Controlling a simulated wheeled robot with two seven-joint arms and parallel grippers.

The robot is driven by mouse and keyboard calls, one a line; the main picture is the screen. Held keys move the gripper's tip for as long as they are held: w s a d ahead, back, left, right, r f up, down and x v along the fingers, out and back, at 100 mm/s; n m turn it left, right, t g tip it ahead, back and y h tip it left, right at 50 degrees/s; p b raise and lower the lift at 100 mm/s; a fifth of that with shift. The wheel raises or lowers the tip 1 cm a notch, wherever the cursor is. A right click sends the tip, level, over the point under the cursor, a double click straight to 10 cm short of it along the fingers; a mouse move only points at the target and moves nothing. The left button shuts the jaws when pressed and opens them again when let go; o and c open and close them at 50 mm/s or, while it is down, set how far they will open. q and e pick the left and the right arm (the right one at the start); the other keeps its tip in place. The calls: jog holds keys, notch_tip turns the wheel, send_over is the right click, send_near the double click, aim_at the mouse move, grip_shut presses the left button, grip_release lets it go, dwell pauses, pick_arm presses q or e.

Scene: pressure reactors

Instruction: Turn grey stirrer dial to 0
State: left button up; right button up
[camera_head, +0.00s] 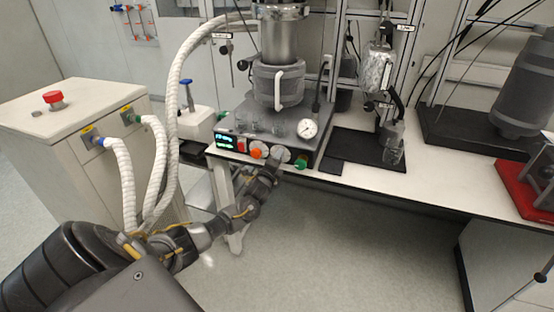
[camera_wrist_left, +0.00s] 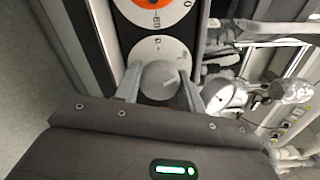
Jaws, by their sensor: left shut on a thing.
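The grey stirrer dial (camera_wrist_left: 160,80) sits on a round white scale plate on the reactor's front panel. In the left wrist view my left gripper (camera_wrist_left: 160,88) has one finger on each side of the dial, shut on it. A light pointer mark shows on the dial's right side; the scale numbers are too small to read. In the head view my left gripper (camera_head: 272,168) reaches up to the front panel at the dial's plate (camera_head: 281,154) and hides part of it. My right gripper is not in view.
An orange dial (camera_head: 256,153) is left of the grey one and a green knob (camera_head: 300,162) right of it. A pressure gauge (camera_head: 307,128) stands above. The reactor vessel (camera_head: 278,80) is behind. White hoses (camera_head: 172,110) run at left. Floor below the bench is clear.

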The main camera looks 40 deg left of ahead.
pick_arm(q)
jog(key=n, duration=0.6)
jog(key=shift+f, duration=0.1)
jog(key=n, duration=0.6)
dwell(0.6)
jog(key=o, duration=1)
jog(key=shift+c, duration=0.2)
jog(key=shift+s, duration=0.1)
jog(key=v, duration=1)
jog(key=shift+s, duration=0.35)
jog(key=shift+d+n, duration=0.2)
jog(key=shift+n, duration=0.1)
